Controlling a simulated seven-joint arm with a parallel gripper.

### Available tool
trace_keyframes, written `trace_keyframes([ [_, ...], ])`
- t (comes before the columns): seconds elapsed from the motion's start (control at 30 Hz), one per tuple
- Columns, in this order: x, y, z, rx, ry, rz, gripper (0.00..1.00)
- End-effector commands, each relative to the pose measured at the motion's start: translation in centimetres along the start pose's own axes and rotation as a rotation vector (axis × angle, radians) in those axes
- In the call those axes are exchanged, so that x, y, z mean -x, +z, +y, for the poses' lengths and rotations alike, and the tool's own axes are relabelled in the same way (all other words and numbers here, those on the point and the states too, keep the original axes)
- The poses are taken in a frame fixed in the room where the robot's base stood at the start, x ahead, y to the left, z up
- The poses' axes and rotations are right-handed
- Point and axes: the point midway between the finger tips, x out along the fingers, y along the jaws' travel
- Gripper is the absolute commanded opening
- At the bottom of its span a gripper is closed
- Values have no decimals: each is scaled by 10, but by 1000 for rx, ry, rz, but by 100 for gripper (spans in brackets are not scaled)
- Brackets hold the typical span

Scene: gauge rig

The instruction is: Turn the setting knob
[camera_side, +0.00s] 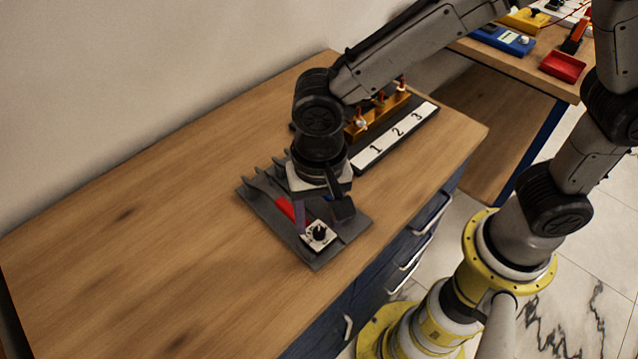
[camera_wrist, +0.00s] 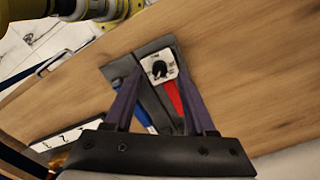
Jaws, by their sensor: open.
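The setting knob is a small black knob (camera_side: 319,232) on a white square plate near the front end of a dark grey rig (camera_side: 322,262) on the wooden table. In the wrist view the knob (camera_wrist: 159,69) shows on its white dial plate with dark markings. My gripper (camera_side: 322,217) is above the rig, just behind the knob in the side view. Its two purple-grey fingers in the wrist view (camera_wrist: 159,92) are apart with nothing between them. They do not appear to touch the knob. The dial's exact setting is too small to read.
A red strip (camera_side: 286,207) lies on the rig, and a blue part (camera_wrist: 143,112) beside it. Behind my gripper stands a white strip numbered 1, 2, 3 (camera_side: 397,131) with an orange rack (camera_side: 378,112). The table's left side is clear.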

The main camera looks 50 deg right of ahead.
Motion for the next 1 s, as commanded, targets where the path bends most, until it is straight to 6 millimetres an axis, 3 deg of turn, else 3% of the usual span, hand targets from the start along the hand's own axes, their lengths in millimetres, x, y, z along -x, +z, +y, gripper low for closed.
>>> trace_keyframes([
  [0.3,70,0,-1,0,-7,2,56],
  [0.5,103,0,-1,0,-4,1,56],
  [0.7,118,0,0,0,-1,0,56],
  [1.0,119,0,0,0,-1,0,56],
])
